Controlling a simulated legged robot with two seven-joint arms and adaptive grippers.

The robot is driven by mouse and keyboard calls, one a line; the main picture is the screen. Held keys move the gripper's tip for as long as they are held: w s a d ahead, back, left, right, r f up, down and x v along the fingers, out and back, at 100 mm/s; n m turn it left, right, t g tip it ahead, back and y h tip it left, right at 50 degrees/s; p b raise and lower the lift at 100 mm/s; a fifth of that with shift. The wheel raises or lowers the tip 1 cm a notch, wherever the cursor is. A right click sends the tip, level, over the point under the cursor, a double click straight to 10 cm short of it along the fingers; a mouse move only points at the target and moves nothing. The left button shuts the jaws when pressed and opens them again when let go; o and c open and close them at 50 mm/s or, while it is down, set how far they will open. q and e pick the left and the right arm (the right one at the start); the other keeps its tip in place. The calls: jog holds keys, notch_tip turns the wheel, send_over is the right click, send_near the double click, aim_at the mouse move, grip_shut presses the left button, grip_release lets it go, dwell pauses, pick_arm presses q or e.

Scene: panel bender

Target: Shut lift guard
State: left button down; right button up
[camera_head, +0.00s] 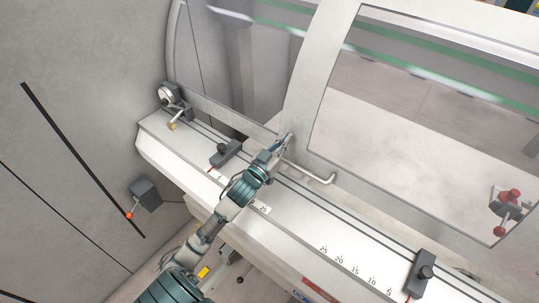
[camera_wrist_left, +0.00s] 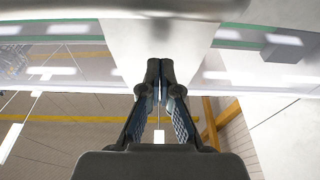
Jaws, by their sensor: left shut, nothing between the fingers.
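The lift guard (camera_head: 303,108) is a pale frame with large clear windows above the machine's bed. Its lower edge runs close behind the bed in the head view, and I cannot tell whether any gap is left. A bent metal handle (camera_head: 312,174) is fixed near that edge. My left gripper (camera_head: 284,142) is shut and empty, beside the left end of the handle; I cannot tell if it touches. In the left wrist view the fingers (camera_wrist_left: 160,80) meet in front of a pale panel. My right gripper is not in view.
The white bed (camera_head: 290,222) carries a printed scale and dark stops at left (camera_head: 226,152) and right (camera_head: 421,272). A grey box with a red-ball lever (camera_head: 144,193) is on the left wall. A red-knobbed fitting (camera_head: 508,200) shows at right.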

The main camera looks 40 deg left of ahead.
pick_arm(q)
jog(key=s+a+r+n+g+p, duration=0.1)
jog(key=s+a+g+p, duration=0.15)
jog(key=s+p, duration=0.55)
jog(key=s+a+r+n+g+p, duration=0.1)
jog(key=s+a+r+g+p, duration=0.2)
jog(key=p, duration=0.8)
jog(key=w+d+f+p, duration=0.2)
jog(key=w+f, duration=0.6)
jog(key=shift+w+f+h, duration=0.15)
jog(key=shift+f+h, duration=0.25)
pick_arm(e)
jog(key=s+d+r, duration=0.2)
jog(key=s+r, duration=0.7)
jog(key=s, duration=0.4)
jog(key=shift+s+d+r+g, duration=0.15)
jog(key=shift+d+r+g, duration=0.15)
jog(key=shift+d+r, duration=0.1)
pick_arm(q)
jog(key=shift+w+a+f+g, duration=0.1)
jog(key=shift+a+f+g, duration=0.05)
jog(key=shift+g, duration=0.1)
